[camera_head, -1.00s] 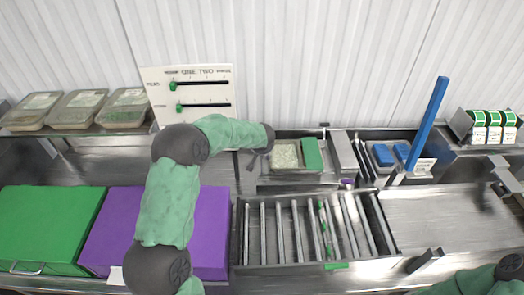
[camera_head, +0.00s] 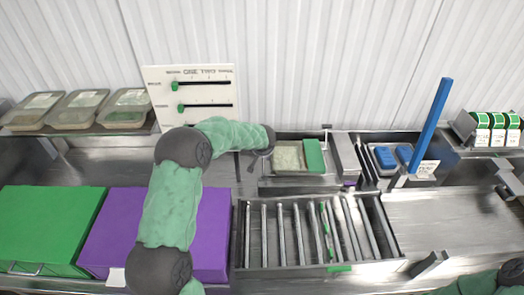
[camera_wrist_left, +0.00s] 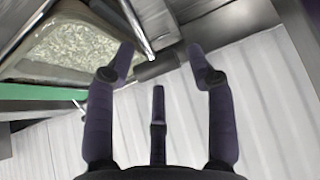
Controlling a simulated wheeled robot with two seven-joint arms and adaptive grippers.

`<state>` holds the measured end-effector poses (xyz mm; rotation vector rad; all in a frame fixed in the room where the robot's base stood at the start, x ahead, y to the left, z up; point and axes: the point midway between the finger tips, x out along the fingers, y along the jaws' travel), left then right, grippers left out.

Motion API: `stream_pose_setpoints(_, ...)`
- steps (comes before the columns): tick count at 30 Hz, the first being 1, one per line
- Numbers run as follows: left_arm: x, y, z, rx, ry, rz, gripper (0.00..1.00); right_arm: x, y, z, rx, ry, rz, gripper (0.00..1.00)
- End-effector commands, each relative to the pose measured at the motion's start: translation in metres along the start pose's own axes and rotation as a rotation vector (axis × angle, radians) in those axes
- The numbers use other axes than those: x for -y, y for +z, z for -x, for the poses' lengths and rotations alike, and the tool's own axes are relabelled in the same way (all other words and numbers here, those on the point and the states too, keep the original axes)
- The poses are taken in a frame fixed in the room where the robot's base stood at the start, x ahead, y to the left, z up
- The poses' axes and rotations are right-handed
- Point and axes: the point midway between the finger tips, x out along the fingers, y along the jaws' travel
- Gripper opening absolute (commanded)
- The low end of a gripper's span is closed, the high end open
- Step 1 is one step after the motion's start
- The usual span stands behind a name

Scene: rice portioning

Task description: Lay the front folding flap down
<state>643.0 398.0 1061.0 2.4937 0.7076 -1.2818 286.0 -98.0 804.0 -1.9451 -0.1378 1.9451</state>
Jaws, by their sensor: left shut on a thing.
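A clear tray of rice (camera_head: 289,156) sits in a metal folding station (camera_head: 268,182) at the back centre, with a green panel (camera_head: 314,155) along its right side. The tray also shows in the left wrist view (camera_wrist_left: 78,52), with the green edge (camera_wrist_left: 40,105) beside it. My left gripper (camera_wrist_left: 163,62) is at the station's left edge, its fingertips around a dark knob-like handle (camera_wrist_left: 155,68) at the end of a metal rod. I cannot tell which flap this handle belongs to. My right gripper is out of view; part of that arm is at the lower right.
A roller rack (camera_head: 312,268) stands in front of the station. A purple box (camera_head: 212,235) and a green box (camera_head: 45,225) are at the left. A blue post (camera_head: 431,122) rises at the right. The counter (camera_head: 450,215) at the right is mostly clear.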

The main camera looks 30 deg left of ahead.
Motion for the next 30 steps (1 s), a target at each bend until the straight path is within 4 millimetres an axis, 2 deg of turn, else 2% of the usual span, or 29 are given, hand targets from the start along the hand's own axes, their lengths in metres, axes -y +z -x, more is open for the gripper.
stream_pose_setpoints(1,-0.004,0.002,0.0,0.001,0.008,-0.003,0.46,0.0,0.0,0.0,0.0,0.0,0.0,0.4)
stream_pose_setpoints(17,-0.005,0.003,0.0,0.002,0.01,-0.004,0.5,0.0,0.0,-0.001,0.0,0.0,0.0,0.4)
stream_pose_setpoints(30,-0.005,0.014,0.018,0.002,0.01,-0.004,0.5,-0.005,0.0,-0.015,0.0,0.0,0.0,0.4)
